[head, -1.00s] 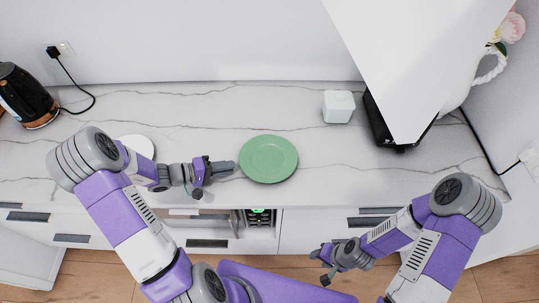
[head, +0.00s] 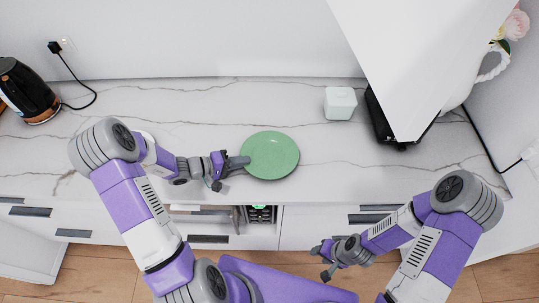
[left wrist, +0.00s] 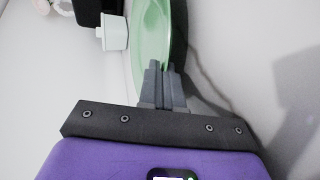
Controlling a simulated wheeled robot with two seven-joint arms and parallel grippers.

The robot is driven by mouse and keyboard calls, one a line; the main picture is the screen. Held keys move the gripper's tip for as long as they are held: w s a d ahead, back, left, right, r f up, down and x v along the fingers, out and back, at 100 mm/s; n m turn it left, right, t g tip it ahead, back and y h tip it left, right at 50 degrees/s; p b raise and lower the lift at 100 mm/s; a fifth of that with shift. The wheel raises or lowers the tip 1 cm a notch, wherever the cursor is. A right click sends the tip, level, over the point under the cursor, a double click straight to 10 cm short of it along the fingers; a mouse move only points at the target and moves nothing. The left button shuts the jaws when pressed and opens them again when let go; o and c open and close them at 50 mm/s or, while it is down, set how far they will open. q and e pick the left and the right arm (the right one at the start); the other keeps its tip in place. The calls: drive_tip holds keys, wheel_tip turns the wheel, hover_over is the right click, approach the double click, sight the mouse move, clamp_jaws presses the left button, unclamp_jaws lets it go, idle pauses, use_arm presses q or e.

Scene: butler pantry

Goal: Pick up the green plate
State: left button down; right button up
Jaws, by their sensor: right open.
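The green plate (head: 273,154) is on the marble counter in front of me. In the left wrist view the plate (left wrist: 150,32) is seen nearly edge-on, beyond the fingers. My left gripper (head: 240,162) is at the plate's left rim, its fingertips overlapping it. In the left wrist view the fingers of my left gripper (left wrist: 163,75) are close together with the green rim between their tips. I cannot tell whether the plate is lifted. My right gripper (head: 320,262) is open and empty, in front of the counter's front edge.
A pale, box-like container (head: 340,104) stands behind and right of the plate. A black kettle (head: 28,92) is at the far left. A black appliance (head: 385,125) and a white vase with flowers (head: 490,67) are at the right. The counter right of the plate is clear.

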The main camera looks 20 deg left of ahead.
use_arm(q)
drive_tip(key=shift+r, duration=0.1)
wheel_tip(320, 180, up, 10)
drive_tip(key=p, duration=0.1)
idle(0.4)
idle(1.8)
